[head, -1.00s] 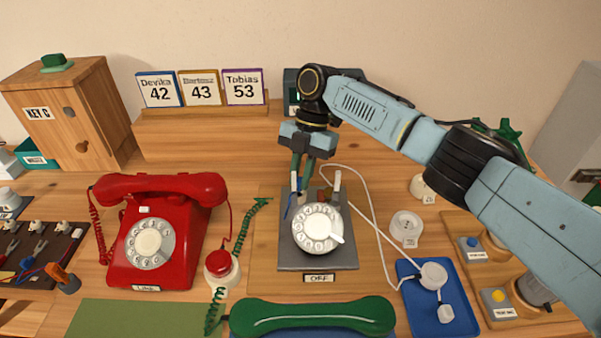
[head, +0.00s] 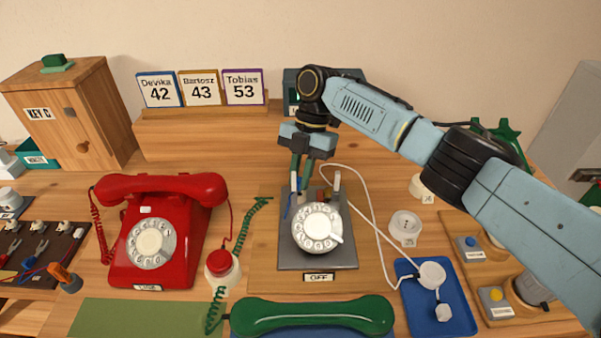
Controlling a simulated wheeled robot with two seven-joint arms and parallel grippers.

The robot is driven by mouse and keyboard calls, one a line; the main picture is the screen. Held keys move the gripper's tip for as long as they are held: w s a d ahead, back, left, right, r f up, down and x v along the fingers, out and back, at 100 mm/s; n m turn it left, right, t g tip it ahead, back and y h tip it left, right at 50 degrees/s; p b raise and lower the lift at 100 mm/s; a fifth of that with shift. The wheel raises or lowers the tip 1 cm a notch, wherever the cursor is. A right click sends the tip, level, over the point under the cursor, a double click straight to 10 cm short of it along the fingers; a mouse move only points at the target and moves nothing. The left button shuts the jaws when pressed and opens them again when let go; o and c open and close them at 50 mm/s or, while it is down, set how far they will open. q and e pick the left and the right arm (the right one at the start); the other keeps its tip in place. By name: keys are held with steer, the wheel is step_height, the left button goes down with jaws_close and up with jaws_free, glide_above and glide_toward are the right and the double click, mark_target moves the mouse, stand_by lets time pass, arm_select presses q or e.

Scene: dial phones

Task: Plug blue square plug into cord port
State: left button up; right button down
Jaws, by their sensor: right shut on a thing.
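My right gripper (head: 300,172) reaches down behind the dial of the grey dial phone base (head: 290,258). Its dark green fingers are shut on the blue plug (head: 299,184), of which only a small blue part shows between and below the fingers. The plug is at the rear of the base, between the upright cradle posts. The cord port is not clearly visible, and I cannot tell whether the plug touches it. My left gripper is out of view.
A red phone (head: 150,235) stands left, and a green handset (head: 312,315) lies in front. A white cord (head: 370,215) loops right of the base to a blue tray (head: 457,315). Name cards (head: 200,88) stand on a wooden ledge behind.

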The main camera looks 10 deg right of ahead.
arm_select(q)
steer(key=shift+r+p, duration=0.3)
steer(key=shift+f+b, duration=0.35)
arm_select(e)
steer(key=shift+f, duration=0.65)
steer(key=c, duration=1.3)
jaws_free()
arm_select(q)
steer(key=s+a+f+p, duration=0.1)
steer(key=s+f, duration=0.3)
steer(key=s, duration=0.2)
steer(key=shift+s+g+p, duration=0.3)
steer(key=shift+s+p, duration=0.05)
arm_select(e)
steer(key=v, duration=1.3)
steer(key=shift+r, duration=0.2)
